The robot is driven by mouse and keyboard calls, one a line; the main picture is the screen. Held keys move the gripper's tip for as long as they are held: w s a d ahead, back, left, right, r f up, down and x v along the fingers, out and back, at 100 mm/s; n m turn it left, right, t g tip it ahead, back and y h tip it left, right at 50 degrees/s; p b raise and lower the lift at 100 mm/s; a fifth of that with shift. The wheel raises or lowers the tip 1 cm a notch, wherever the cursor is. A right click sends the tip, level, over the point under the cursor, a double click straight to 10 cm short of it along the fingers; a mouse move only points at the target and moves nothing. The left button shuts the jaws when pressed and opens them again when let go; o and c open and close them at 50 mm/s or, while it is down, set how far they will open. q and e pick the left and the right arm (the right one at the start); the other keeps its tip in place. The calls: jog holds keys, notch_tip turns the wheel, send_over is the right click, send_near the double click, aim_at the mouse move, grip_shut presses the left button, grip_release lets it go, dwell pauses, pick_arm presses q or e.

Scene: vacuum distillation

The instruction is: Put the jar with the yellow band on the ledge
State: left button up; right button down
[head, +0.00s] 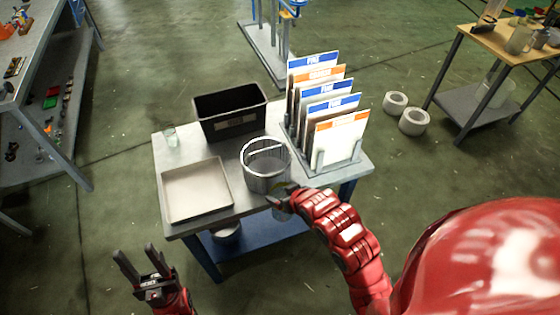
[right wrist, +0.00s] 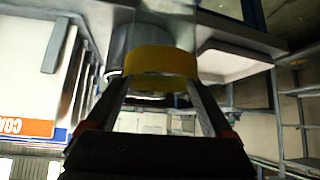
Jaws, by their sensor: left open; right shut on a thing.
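The jar with the yellow band (right wrist: 162,62) is between the fingers of my right gripper in the right wrist view. The band is wide and the jar's glass looks clear. In the head view my right gripper (head: 281,194) is shut on the jar at the table's front edge, beside the wire basket. The jar is mostly hidden there by the gripper. My left gripper (head: 136,254) is open and empty, left of the table and in front of it. I cannot tell which surface is the ledge.
A blue lower shelf (head: 262,236) lies under the tabletop.

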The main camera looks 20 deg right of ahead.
aim_at(287, 216)
jog(key=s+f, duration=0.1)
jog(key=f, duration=0.1)
jog(key=s+f+m+h, duration=0.1)
jog(key=f, duration=0.2)
jog(key=s+f+m, duration=0.1)
jog(key=f, duration=0.2)
jog(key=shift+s+a+h, duration=0.1)
jog(key=shift+s+h, duration=0.15)
jog(key=shift+h, duration=0.15)
jog(key=shift+w+r, duration=0.3)
jog(key=shift+r, duration=0.1)
jog(key=shift+s+f, duration=0.15)
